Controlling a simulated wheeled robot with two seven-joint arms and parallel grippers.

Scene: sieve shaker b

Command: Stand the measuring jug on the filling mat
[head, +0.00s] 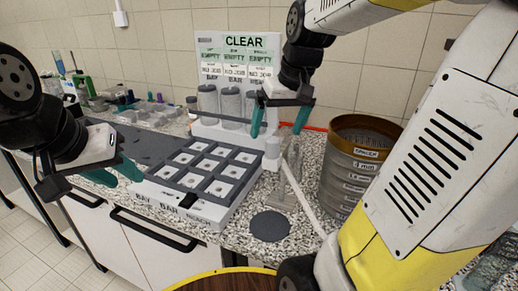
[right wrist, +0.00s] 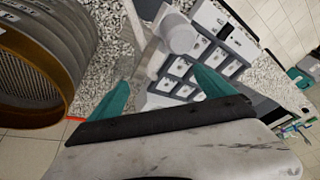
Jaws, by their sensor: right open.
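The filling mat looks to be the dark round disc (head: 270,225) lying bare on the speckled counter. A clear, faint vessel (head: 291,170), which I take for the measuring jug, stands behind the mat; its outline is hard to make out. In the right wrist view a translucent shape (right wrist: 150,62) shows between the fingers. My right gripper (head: 281,128) is open, pointing down above the clear vessel, with nothing visibly gripped. Its teal fingers also show in the right wrist view (right wrist: 163,88). My left gripper (head: 122,174) is open and empty, left of the compartment tray.
A stack of brown-rimmed sieves (head: 345,165) stands close right of the clear vessel. A grey compartment tray (head: 205,172) is to the left. A small white cylinder (head: 272,149) stands beside the vessel. Behind is a rack with a CLEAR sign (head: 245,42). A pale strip (head: 312,210) runs right of the mat.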

